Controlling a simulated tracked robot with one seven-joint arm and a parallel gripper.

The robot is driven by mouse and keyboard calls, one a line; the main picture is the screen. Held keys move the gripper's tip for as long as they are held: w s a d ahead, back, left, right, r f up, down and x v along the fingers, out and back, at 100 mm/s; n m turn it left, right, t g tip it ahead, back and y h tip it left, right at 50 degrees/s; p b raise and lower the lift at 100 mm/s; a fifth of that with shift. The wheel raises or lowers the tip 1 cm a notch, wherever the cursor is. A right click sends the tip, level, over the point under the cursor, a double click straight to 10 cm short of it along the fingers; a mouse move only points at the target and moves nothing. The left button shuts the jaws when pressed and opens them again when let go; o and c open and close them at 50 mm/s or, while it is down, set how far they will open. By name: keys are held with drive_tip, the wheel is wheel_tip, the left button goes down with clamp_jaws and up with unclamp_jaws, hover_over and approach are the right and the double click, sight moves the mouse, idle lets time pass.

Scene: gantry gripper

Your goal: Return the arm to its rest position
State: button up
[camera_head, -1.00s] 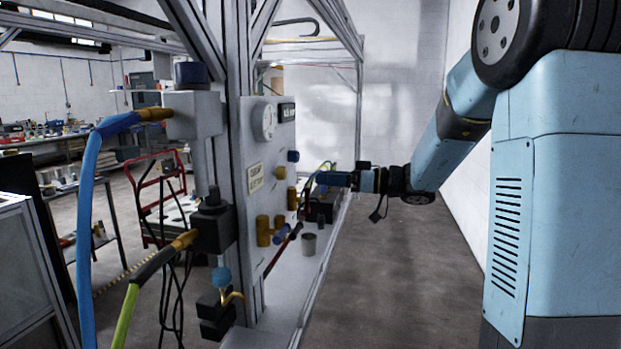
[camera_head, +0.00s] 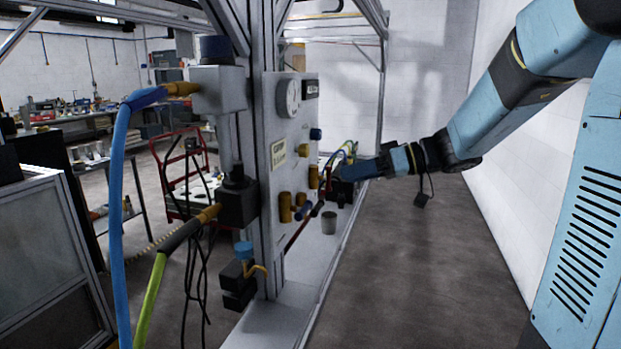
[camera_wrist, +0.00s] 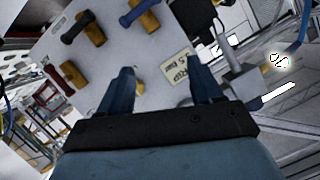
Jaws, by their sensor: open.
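My arm (camera_head: 500,105) reaches from the upper right toward the gantry. In the head view, my gripper (camera_head: 345,173) is at its far end, close to the right side of the gantry panel (camera_head: 293,135); its fingertips are too small to make out there. In the wrist view, my gripper (camera_wrist: 165,90) shows two blue fingers spread apart with nothing between them. The pale panel (camera_wrist: 150,48) lies beyond the fingers, with brass fittings and blue and dark handles on it.
The gantry frame (camera_head: 244,60) carries thick blue (camera_head: 117,220) and green (camera_head: 150,300) hoses on the left. A grey cup (camera_head: 329,222) stands on the gantry's ledge below my gripper. The floor (camera_head: 430,270) right of the gantry is clear, up to a white wall (camera_head: 500,200).

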drive_tip(key=s+d+f+m+g+h, duration=0.1)
drive_tip(key=s+f+m+h, duration=0.1)
drive_tip(key=s+h, duration=0.35)
drive_tip(key=s+d+f+m+h, duration=0.2)
drive_tip(key=s+m, duration=0.1)
drive_tip(key=s, duration=0.6)
drive_tip(key=s+d+m+t+h, duration=0.3)
drive_tip(key=s+d+m+h, duration=0.2)
drive_tip(key=d, duration=0.3)
drive_tip(key=shift+s+d+t+h, duration=0.35)
drive_tip(key=shift+s+h, duration=0.4)
drive_tip(key=shift+s, duration=0.15)
drive_tip(key=shift+r, duration=0.1)
